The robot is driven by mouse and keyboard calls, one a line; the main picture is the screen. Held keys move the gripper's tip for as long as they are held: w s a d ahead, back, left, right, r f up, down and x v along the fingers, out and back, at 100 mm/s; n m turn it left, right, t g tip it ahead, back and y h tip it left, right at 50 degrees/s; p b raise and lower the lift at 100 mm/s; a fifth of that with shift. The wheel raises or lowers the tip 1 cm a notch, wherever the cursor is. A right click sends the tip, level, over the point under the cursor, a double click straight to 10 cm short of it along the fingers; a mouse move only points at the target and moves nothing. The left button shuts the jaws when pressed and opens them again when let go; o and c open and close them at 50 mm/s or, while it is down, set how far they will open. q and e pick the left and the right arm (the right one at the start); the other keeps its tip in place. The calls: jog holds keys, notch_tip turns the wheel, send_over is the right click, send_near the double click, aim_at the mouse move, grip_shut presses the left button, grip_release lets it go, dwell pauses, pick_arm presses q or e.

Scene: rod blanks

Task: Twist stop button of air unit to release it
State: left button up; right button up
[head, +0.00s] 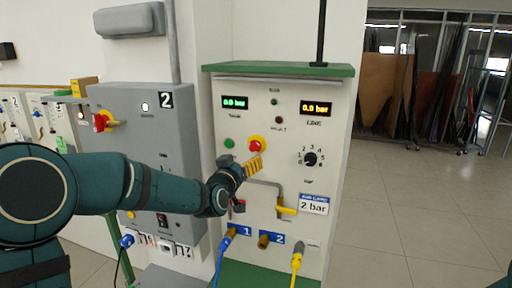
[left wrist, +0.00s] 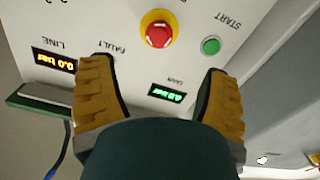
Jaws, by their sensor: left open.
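The air unit (head: 285,120) is a white panel with a green top. Its stop button (head: 257,143) is red on a yellow collar, and shows whole in the left wrist view (left wrist: 158,33). My left gripper (head: 256,162) has yellow-orange fingers and sits just below the button in the head view. In the left wrist view the two fingers (left wrist: 158,72) are spread wide with nothing between them, and the button lies beyond the tips, apart from them. My right gripper is not in view.
A green start button (head: 229,143) is beside the stop button. A black dial (head: 310,159) is to the right, and a yellow valve handle (head: 287,210) below. A grey cabinet (head: 140,120) with a red-yellow switch stands left. Open floor lies right.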

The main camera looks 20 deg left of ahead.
aim_at(253, 149)
pick_arm(q)
jog(key=w+p, duration=0.1)
jog(key=w, duration=0.7)
jog(key=w+p, duration=0.1)
jog(key=w, duration=0.3)
jog(key=shift+d+p, duration=0.25)
jog(key=shift+p, duration=0.05)
jog(key=c, duration=1.2)
jog(key=m+b, duration=0.3)
jog(key=shift+f+m+b, duration=0.1)
jog(key=shift+m+b, duration=0.2)
jog(key=shift+b, duration=0.05)
jog(key=shift+a+m+b, duration=0.1)
jog(key=shift+m+b, duration=1.3)
jog(key=shift+m, duration=0.6)
